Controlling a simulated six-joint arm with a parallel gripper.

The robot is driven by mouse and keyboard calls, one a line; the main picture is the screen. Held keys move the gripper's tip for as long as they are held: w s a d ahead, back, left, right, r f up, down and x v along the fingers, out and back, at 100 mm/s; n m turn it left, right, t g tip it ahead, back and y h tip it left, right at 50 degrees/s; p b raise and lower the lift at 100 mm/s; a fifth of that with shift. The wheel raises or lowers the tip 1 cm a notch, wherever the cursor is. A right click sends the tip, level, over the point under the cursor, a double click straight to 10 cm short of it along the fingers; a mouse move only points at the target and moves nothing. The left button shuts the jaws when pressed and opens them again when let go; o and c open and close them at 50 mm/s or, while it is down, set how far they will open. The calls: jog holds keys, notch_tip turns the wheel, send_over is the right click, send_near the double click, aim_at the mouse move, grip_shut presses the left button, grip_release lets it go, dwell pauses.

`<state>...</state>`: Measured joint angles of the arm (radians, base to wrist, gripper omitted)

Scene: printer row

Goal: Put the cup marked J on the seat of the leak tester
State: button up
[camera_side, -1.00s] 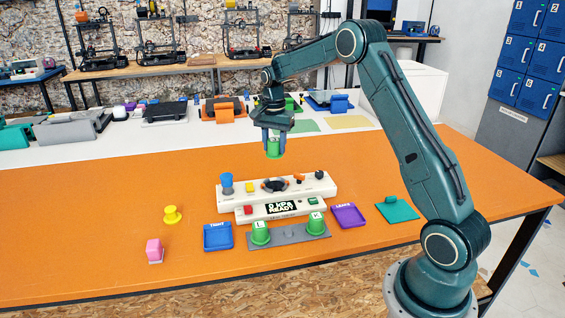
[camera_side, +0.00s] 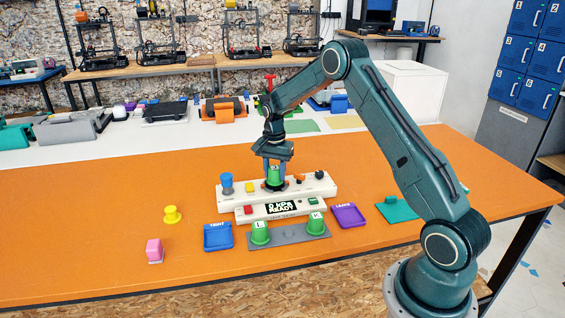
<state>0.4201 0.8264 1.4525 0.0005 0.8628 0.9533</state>
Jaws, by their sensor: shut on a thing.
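A green cup (camera_side: 274,176) is held in my gripper (camera_side: 273,170), which is shut on it. The cup is at the dark round seat (camera_side: 273,187) in the middle of the white leak tester (camera_side: 308,187). I cannot tell whether the cup's bottom touches the seat, and its mark is too small to read. The tester's display (camera_side: 282,207) reads "0 kPa READY". Two more green cups stand on a grey strip (camera_side: 289,235) in front of the tester, a left one (camera_side: 260,233) and a right one (camera_side: 316,223); their letters are hard to read.
A blue tray (camera_side: 218,237) marked TIGHT and a purple tray (camera_side: 348,216) flank the grey strip. A blue knob (camera_side: 226,182) stands on the tester's left end. A yellow piece (camera_side: 172,214) and a pink block (camera_side: 154,250) lie left. The orange table is clear farther left.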

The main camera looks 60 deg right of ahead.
aim_at(275, 168)
jog(key=shift+f, duration=0.7)
jog(key=shift+f, duration=0.15)
jog(key=o, duration=0.9)
jog(key=shift+o, duration=0.2)
notch_tip(275, 168, up, 12)
jog(key=shift+r, duration=0.2)
